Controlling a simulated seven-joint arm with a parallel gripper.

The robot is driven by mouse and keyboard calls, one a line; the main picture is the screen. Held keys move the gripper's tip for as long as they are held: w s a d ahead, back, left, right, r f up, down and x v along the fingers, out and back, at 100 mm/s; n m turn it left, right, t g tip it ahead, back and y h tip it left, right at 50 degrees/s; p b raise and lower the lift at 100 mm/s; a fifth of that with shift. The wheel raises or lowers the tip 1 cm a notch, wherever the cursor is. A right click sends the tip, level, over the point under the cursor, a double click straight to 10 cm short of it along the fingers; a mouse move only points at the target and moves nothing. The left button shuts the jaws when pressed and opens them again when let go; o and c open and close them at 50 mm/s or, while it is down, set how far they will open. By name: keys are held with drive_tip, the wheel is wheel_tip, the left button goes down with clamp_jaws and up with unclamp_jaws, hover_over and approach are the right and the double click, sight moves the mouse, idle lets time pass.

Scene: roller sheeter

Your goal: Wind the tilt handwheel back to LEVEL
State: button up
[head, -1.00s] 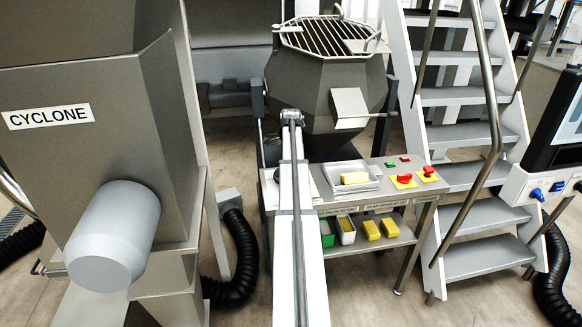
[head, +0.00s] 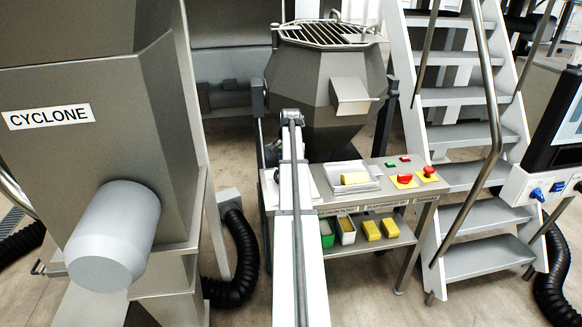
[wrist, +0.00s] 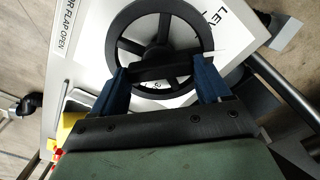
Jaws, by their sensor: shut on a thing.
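The tilt handwheel (wrist: 118,30) is a black spoked wheel on a pale panel in the wrist view. My gripper (wrist: 163,72) is shut on it, with a blue finger on either side of its near part. A label starting "LEV" (wrist: 214,18) is partly covered by the wheel, and a thin white pointer (wrist: 208,52) lies near it. In the head view the wheel and my gripper are not visible. The tilting hopper (head: 300,85), a grey faceted vessel with a grate (head: 330,33) on top, stands nearly upright behind my arm.
A bench (head: 340,203) with a white tray, red buttons and yellow blocks stands below the hopper. A stair (head: 470,137) is at right and the cyclone (head: 95,70) at left. A "FLAP OPEN" label (wrist: 68,25) is on the panel.

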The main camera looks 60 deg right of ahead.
drive_tip(key=n, duration=0.5)
drive_tip(key=shift+w+n, duration=0.1)
drive_tip(key=shift+n, duration=0.2)
idle(0.5)
drive_tip(key=o, duration=1)
wheel_tip(320, 180, up, 14)
drive_tip(key=shift+f, duration=0.1)
idle(0.7)
